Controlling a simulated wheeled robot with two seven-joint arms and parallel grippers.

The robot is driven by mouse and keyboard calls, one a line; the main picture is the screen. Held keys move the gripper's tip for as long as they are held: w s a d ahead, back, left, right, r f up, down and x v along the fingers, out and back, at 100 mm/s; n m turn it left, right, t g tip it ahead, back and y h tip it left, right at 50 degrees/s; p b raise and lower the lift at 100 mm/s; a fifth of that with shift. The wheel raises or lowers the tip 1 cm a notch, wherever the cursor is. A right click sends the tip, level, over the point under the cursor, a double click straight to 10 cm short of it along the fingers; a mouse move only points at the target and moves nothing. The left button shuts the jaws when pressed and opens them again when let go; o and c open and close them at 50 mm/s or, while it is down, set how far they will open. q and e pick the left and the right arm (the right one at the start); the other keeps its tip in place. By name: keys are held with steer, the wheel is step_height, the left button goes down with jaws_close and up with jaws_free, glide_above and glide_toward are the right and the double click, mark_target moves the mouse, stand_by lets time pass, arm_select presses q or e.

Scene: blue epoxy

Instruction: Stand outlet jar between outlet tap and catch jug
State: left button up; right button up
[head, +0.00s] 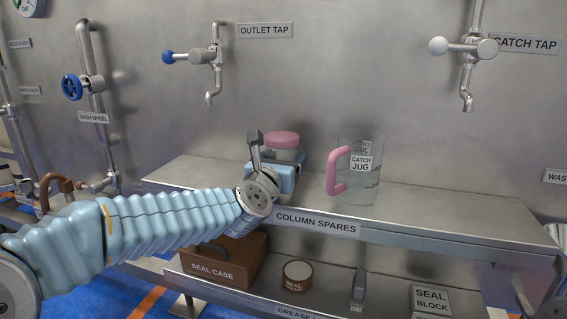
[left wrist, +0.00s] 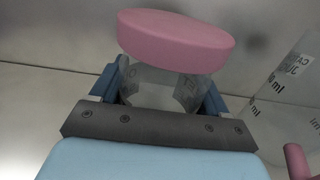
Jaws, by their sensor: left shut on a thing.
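My left gripper (head: 277,170) reaches over the shelf from the left and is shut on a clear jar with a pink lid. In the head view the pink lid of the outlet jar (head: 282,139) shows above and behind the gripper, and the gripper hides its lower part. In the left wrist view the outlet jar (left wrist: 160,85) sits between the two fingers (left wrist: 163,88). The catch jug (head: 362,180), clear with a pink handle, stands on the shelf to the right, apart from the jar. The outlet tap (head: 212,80) is on the wall, up and left of the jar. My right gripper is not in view.
The steel shelf (head: 440,215) is bare to the right of the jug. The catch tap (head: 466,75) hangs at the upper right. A seal case (head: 222,262), a round seal tin (head: 297,276) and a seal block (head: 430,300) are on the lower shelf.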

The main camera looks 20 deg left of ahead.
arm_select(q)
steer(key=shift+f, duration=0.1)
steer(key=o, duration=1)
steer(key=shift+o, duration=0.2)
steer(key=shift+r, duration=0.2)
steer(key=s, duration=1.2)
steer(key=shift+a, duration=0.15)
